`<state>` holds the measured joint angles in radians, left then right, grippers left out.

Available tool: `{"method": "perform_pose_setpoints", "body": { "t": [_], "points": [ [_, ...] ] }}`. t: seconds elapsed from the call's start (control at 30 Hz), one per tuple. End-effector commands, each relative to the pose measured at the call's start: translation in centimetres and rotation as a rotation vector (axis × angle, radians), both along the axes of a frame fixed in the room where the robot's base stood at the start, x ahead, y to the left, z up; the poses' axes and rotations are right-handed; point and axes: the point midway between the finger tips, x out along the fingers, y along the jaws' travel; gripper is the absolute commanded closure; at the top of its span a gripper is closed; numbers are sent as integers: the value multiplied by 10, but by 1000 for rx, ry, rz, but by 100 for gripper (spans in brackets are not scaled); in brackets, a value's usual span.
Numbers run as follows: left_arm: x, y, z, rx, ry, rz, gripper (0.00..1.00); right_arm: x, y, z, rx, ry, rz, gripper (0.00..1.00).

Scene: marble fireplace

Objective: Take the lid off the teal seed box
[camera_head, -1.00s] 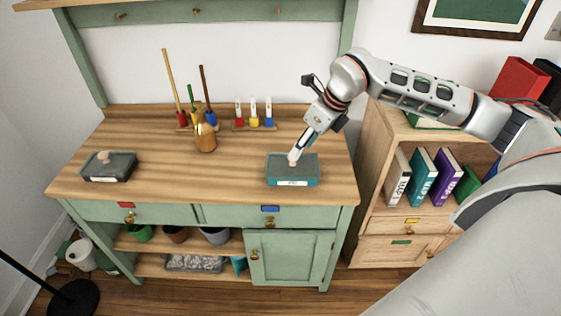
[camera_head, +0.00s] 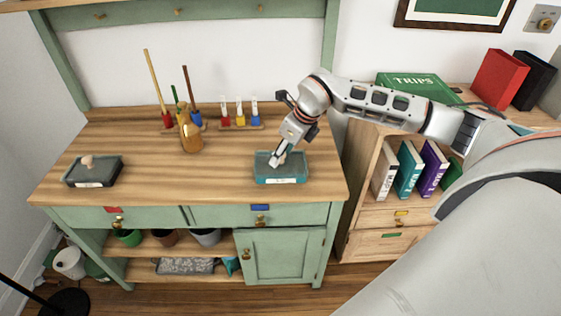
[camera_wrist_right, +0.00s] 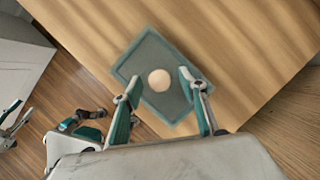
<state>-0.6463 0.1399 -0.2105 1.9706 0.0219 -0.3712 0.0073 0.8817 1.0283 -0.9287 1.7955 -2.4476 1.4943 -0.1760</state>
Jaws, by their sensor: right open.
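The teal seed box (camera_head: 281,180) stands on the right part of the wooden bench top, with its dark grey lid (camera_head: 296,163) on it. In the right wrist view the lid (camera_wrist_right: 148,58) shows a teal rim and a round pale knob (camera_wrist_right: 159,80). My right gripper (camera_head: 277,163) is over the lid at the knob. In the right wrist view its open fingers (camera_wrist_right: 158,84) stand on either side of the knob, with gaps between. My left gripper is not in the head view.
A dark box (camera_head: 93,172) with a pale knob sits at the bench's left. A bookshelf (camera_head: 375,150) is at the right. The middle front of the bench is clear.

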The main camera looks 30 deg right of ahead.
Motion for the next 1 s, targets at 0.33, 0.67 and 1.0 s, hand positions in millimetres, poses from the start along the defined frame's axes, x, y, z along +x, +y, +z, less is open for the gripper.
{"method": "perform_pose_setpoints", "body": {
  "t": [0.33, 0.67, 1.0],
  "points": [
    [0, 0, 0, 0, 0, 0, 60, 0, 0, 1, 0, -1, 0, 100],
    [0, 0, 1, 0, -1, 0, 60, 0, 0, 8, 1, -2, 0, 100],
    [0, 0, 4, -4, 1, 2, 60, 2, 0, 70, 0, -7, 1, 100]
  ]
}}
